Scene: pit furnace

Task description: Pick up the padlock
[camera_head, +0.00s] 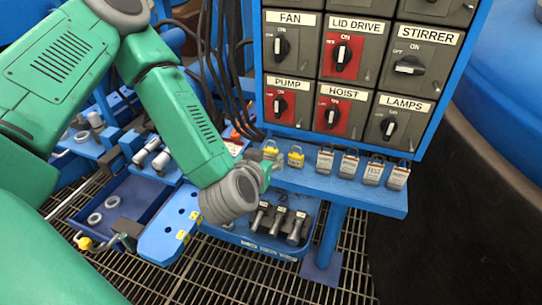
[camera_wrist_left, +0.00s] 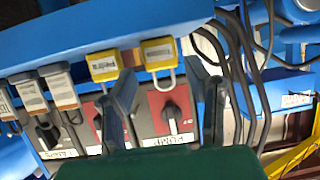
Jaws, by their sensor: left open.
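Two yellow padlocks, one at the left end (camera_head: 270,152) and one beside it (camera_head: 296,158), stand on the blue shelf (camera_head: 340,190) below the switch panel. Several silver-grey padlocks (camera_head: 348,164) stand in a row to their right. My left gripper (camera_head: 266,172) is at the shelf's left end, close to the leftmost yellow padlock and partly covering the view of it. In the wrist view, upside down, the open fingers (camera_wrist_left: 165,70) point toward that yellow padlock (camera_wrist_left: 158,52), which shows between them; contact cannot be told. The other yellow padlock (camera_wrist_left: 103,65) is outside the fingers. My right gripper is not in view.
The switch panel (camera_head: 345,75) with labelled knobs rises behind the shelf. Black cables (camera_head: 212,60) hang to its left. A blue tray (camera_head: 268,240) with dark tools lies below, over a floor grating. A large dark round wall (camera_head: 450,220) stands at the right.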

